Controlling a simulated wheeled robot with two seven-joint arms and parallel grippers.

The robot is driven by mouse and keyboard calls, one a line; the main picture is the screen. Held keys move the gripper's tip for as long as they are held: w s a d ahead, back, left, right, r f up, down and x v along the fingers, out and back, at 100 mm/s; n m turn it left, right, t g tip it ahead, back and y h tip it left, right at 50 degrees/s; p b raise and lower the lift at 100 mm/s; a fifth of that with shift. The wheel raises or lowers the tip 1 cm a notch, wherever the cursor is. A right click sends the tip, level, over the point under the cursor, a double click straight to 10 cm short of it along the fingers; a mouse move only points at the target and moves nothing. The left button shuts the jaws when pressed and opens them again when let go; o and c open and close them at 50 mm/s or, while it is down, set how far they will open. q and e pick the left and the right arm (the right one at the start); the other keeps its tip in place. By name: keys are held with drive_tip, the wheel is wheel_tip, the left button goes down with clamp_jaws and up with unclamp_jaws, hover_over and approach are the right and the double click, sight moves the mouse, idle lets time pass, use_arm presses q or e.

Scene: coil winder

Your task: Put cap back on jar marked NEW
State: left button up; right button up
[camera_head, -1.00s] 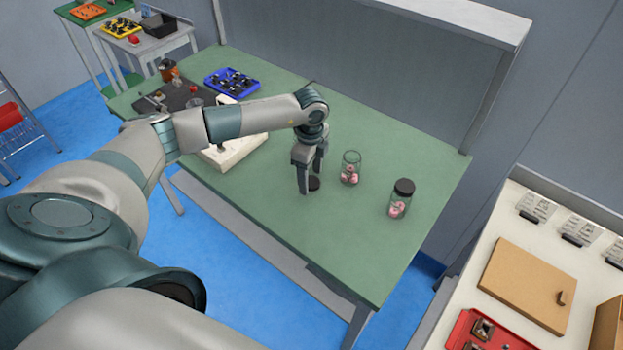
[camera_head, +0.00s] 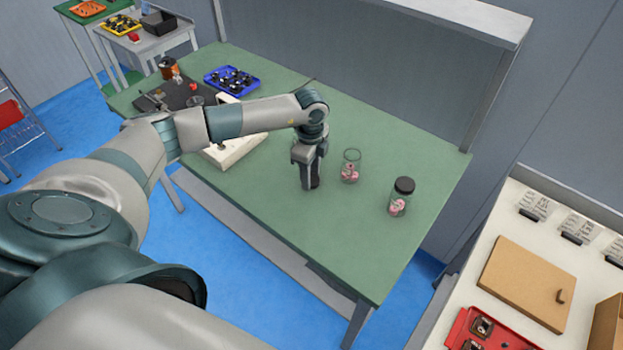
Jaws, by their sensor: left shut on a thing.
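My left gripper (camera_head: 310,184) is low over the green table, shut on the dark cap, which is mostly hidden between its fingers. An open glass jar (camera_head: 351,167) with pinkish pieces inside stands upright just right of the gripper, apart from it. I cannot read a NEW marking on either jar at this size. My right gripper is not in view.
The green table (camera_head: 350,246) has free room in front of and behind the jars. A white box-like unit (camera_head: 227,152) lies under my left forearm. A blue tray (camera_head: 232,80) with dark parts is at the back left. A shelf (camera_head: 440,14) rises behind the table.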

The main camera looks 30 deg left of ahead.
use_arm(q)
drive_tip(key=shift+r+b, duration=0.35)
drive_tip(key=shift+r, duration=0.15)
wheel_tip(320, 180, up, 2)
drive_tip(key=shift+w+r+b, duration=0.1)
drive_tip(key=shift+b, duration=0.5)
drive_tip(key=d+r+b, duration=0.3)
drive_tip(key=d+r, duration=0.4)
drive_tip(key=d, duration=0.4)
drive_tip(key=shift+d+r+b, duration=0.35)
drive_tip(key=shift+r, duration=0.05)
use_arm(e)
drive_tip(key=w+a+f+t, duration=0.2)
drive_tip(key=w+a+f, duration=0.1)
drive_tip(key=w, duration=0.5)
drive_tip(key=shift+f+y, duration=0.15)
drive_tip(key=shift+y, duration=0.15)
use_arm(q)
drive_tip(key=shift+m, duration=0.3)
